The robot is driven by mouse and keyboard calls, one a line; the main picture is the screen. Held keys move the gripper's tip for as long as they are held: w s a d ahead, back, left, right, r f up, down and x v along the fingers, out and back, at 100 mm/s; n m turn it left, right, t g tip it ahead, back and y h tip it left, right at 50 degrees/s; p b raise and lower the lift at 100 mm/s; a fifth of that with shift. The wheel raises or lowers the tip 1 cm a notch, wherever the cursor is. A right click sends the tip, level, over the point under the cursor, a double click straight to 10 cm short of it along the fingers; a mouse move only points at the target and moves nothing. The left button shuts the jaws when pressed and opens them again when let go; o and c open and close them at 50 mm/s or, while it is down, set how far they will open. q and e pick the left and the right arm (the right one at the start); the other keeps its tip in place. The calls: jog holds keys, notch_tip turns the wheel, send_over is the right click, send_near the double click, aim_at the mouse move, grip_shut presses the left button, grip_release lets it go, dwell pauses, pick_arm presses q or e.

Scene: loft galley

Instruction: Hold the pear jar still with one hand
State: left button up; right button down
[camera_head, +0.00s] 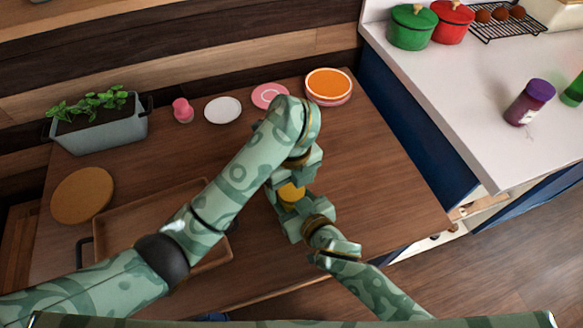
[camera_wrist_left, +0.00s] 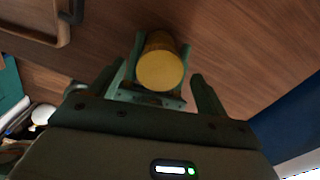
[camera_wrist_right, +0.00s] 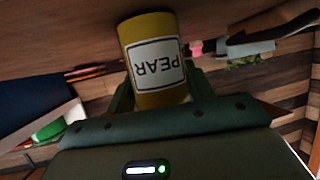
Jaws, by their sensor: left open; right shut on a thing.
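The pear jar (camera_head: 291,193) is a yellow cylinder standing on the wooden table, partly hidden by both grippers in the head view. In the right wrist view the jar (camera_wrist_right: 155,60) has a white label reading PEAR, upside down in the picture. My right gripper (camera_head: 288,207) is shut on the jar's side. My left gripper (camera_head: 291,176) is open above the jar. In the left wrist view the jar's round yellow top (camera_wrist_left: 160,70) lies between and beyond the open left fingers, which look apart from it.
A brown tray (camera_head: 140,238) with dark handles lies left, partly under my left arm. The table right of the jar is clear.

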pick_arm(q)
notch_tip(320, 180, up, 11)
dwell(0.3)
pick_arm(e)
jog(key=shift+c, duration=2.3)
grip_release()
pick_arm(q)
jog(key=shift+s+r+p, duration=0.15)
jog(key=shift+r+p, duration=1.9)
jog(key=shift+r, duration=0.45)
pick_arm(e)
jog(key=v, duration=1.6)
jog(key=shift+s, duration=0.2)
jog(key=shift+d, duration=0.1)
pick_arm(q)
jog(key=shift+s, duration=0.1)
pick_arm(e)
jog(key=shift+s+f, duration=0.1)
